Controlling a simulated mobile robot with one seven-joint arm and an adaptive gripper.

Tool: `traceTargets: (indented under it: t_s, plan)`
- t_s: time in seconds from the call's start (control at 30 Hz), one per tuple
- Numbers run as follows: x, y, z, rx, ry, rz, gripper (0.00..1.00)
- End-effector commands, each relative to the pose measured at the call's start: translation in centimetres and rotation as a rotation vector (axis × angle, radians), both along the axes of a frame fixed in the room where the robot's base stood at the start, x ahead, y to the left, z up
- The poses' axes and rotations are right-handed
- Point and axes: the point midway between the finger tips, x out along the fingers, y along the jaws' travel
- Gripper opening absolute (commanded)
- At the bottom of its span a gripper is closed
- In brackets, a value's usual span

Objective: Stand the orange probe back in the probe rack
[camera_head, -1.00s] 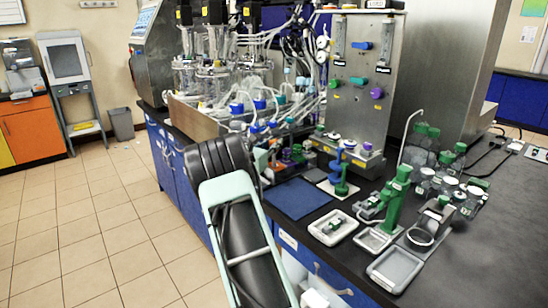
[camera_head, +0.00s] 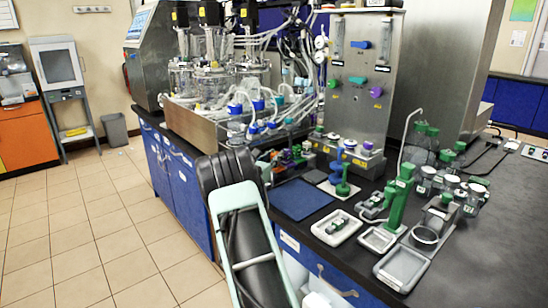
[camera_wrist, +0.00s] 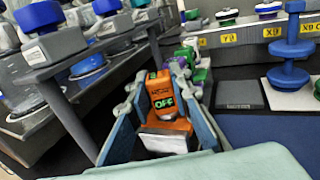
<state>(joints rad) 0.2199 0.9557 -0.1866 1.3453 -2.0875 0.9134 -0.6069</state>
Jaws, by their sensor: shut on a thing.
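An orange probe (camera_wrist: 165,98) with a green "OFF" display sits between the two blue-grey fingers of my gripper (camera_wrist: 160,95) in the wrist view. My gripper is shut on it. The probe's lower end shows a pale grey block (camera_wrist: 165,141) nearest the camera. Behind it stands a row of green and purple-topped items (camera_wrist: 188,62), which may be the probe rack; its slots cannot be made out. In the head view my arm hides most of the gripper, and a similar colourful row (camera_head: 291,155) stands on the bench beyond it.
A blue mat (camera_head: 300,199) lies on the black bench right of my arm. White trays (camera_head: 336,227), a green stand (camera_head: 398,199) and bottles crowd the bench to its right. A metal rail (camera_wrist: 95,38) with tubing and vessels stands close on the left in the wrist view.

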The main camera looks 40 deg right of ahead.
Motion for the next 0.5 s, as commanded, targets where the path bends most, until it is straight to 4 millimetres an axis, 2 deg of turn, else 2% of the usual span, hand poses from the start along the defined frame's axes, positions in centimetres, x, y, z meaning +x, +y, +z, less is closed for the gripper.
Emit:
traceTargets:
  t_s: [0.13, 0.17, 0.3, 0.5]
  plan:
    - [0.05, 0.07, -0.64, 0.000, 0.000, 0.001, 0.00]
    - [0.05, 0.06, -0.49, 0.000, 0.000, 0.001, 0.22]
    - [0.02, 0.05, -0.46, 0.001, 0.000, 0.001, 0.37]
    - [0.02, 0.03, -0.45, 0.000, 0.000, 0.000, 0.37]
